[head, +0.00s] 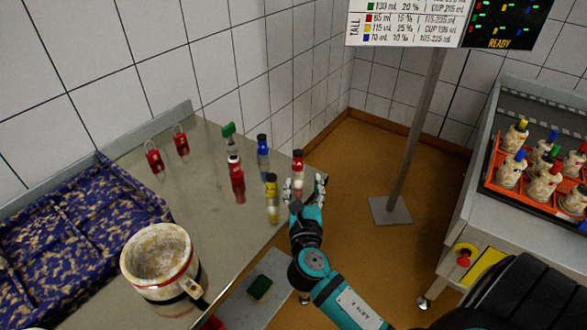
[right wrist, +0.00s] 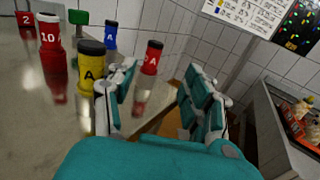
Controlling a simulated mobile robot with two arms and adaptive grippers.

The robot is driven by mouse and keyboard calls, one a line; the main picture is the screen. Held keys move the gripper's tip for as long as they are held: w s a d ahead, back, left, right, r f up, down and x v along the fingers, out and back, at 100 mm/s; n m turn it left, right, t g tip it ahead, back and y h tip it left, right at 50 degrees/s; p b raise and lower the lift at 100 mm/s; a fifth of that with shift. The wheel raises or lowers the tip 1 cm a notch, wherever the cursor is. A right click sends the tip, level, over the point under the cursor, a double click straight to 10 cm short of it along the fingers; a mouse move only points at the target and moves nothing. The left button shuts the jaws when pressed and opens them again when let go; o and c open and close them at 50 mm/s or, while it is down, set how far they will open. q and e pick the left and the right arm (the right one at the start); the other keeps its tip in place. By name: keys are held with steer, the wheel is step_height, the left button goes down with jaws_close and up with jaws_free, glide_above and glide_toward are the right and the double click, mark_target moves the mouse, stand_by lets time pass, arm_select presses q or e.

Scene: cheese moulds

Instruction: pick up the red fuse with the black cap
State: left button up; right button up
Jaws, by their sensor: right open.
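The red fuse with the black cap (head: 298,162) stands upright near the right edge of the metal table. In the right wrist view its red body (right wrist: 151,62) shows beyond my fingers, in the gap between them and nearer the left finger. My right gripper (head: 305,183) is open, just in front of this fuse; in the wrist view the open fingers (right wrist: 165,95) have nothing clamped between them. I cannot tell whether a finger touches the fuse. My left gripper is not in view.
Close by stand a yellow fuse (head: 272,198), a blue fuse (head: 262,158), a red white-capped fuse (head: 237,182) and a green-topped item (head: 228,131). Red padlocks (head: 154,160), a worn mug-like pot (head: 160,268) and patterned blue cloth (head: 75,240) lie left. A sign pole (head: 415,130) stands right.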

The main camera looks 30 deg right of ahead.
mark_target(298, 160)
steer(key=x, duration=0.6)
steer(key=shift+w+d, duration=0.1)
steer(key=shift+w, duration=0.25)
steer(key=shift+w+a+p+x, duration=0.1)
steer(key=shift+a+p+x, duration=0.15)
steer(key=shift+x, duration=1.1)
steer(key=shift+w+a+p+x, duration=0.1)
steer(key=shift+p+x, duration=0.1)
steer(key=shift+x, duration=1.15)
steer(key=shift+f, duration=0.1)
steer(key=shift+c, duration=0.4)
jaws_close()
steer(key=shift+f, duration=0.2)
